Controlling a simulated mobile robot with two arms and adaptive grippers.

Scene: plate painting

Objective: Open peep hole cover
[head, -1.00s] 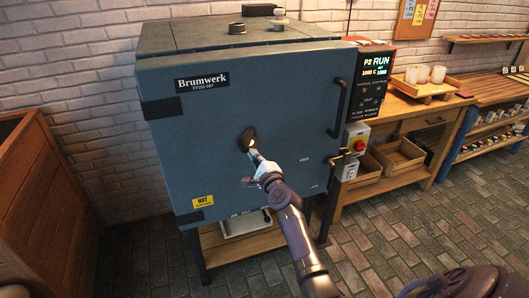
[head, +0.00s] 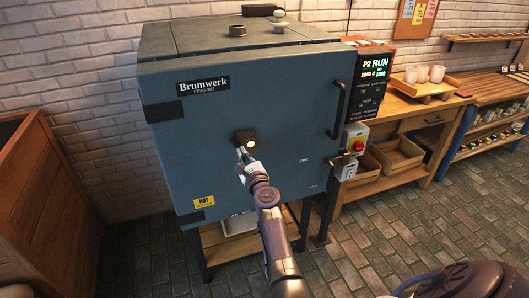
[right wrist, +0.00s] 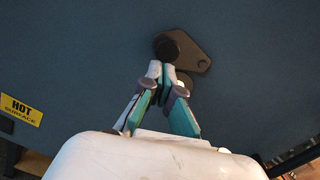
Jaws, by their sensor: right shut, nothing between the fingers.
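The blue-grey Brumwerk kiln door (head: 275,100) fills the middle of the head view. The peep hole (head: 251,144) glows yellow near the door's centre, with the dark peep hole cover (head: 241,135) around its upper left side. In the right wrist view the cover (right wrist: 192,52) is a dark tapered plate with a round knob. My right gripper (head: 241,153) is shut and empty, just below and left of the glowing hole. In the right wrist view its tips (right wrist: 160,70) are just below the knob; whether they touch is unclear. My left gripper is out of view.
A yellow HOT label (head: 204,202) is low on the door. A door handle (head: 339,110) and control panel (head: 371,78) are on the right. A wooden bench (head: 420,112) stands beyond, and a wooden box (head: 45,185) at left.

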